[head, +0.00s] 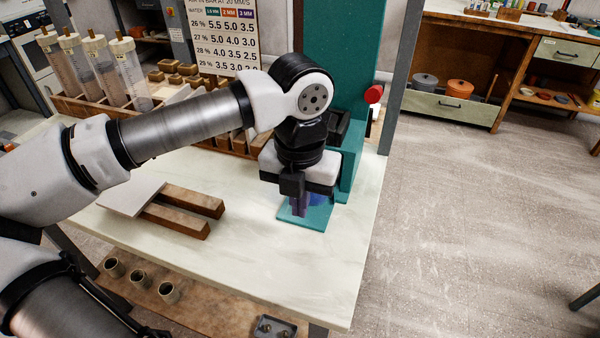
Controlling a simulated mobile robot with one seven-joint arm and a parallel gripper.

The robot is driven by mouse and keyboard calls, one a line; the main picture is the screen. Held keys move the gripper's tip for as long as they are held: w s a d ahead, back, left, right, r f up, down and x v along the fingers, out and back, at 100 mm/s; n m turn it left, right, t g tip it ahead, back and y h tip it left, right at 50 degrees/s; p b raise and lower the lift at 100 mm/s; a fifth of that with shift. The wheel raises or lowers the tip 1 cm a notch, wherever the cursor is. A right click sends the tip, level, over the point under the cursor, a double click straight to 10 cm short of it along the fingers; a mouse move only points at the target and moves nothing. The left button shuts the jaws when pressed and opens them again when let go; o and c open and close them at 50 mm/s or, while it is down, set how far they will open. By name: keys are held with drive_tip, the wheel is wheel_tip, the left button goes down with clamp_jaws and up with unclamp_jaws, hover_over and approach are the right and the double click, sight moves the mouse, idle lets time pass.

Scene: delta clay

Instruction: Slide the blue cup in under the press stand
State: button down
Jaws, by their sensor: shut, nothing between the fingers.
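The teal press stand (335,50) rises at the back right of the pale table, with a flat teal base plate (312,220) at its foot. My gripper (301,212) points down over this plate, shut and empty. A small piece of the blue cup (320,199) shows just behind and right of the fingers, low over the plate. Most of the cup is hidden by my gripper. I cannot tell whether the fingers touch it or how far under the stand it is.
Two brown bars (185,210) with a pale board (131,196) lie to the left on the table (270,270). A wooden rack (88,106) of clear tubes stands at the back left. A red knob (374,93) sticks out right of the stand. The table's front is clear.

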drive_tip(key=shift+f, duration=0.75)
drive_tip(key=w, duration=0.1)
drive_tip(key=w+d+p, duration=0.1)
drive_tip(key=shift+w+r, duration=0.15)
drive_tip(key=shift+w, duration=0.25)
drive_tip(key=shift+w+d+p, duration=0.1)
drive_tip(key=shift+w+p, duration=0.2)
drive_tip(key=shift+w, duration=0.25)
drive_tip(key=shift+w+d+f+b, duration=0.1)
drive_tip(key=shift+w+d+b, duration=0.2)
drive_tip(key=shift+w, duration=0.35)
drive_tip(key=shift+w+d+f+b, duration=0.1)
drive_tip(key=shift+w+b, duration=0.25)
drive_tip(key=shift+w, duration=0.25)
drive_tip(key=shift+w+d+b, duration=0.15)
drive_tip(key=shift+w+b, duration=0.2)
drive_tip(key=shift+w, duration=0.3)
drive_tip(key=shift+r, duration=0.1)
drive_tip(key=shift+s, duration=0.1)
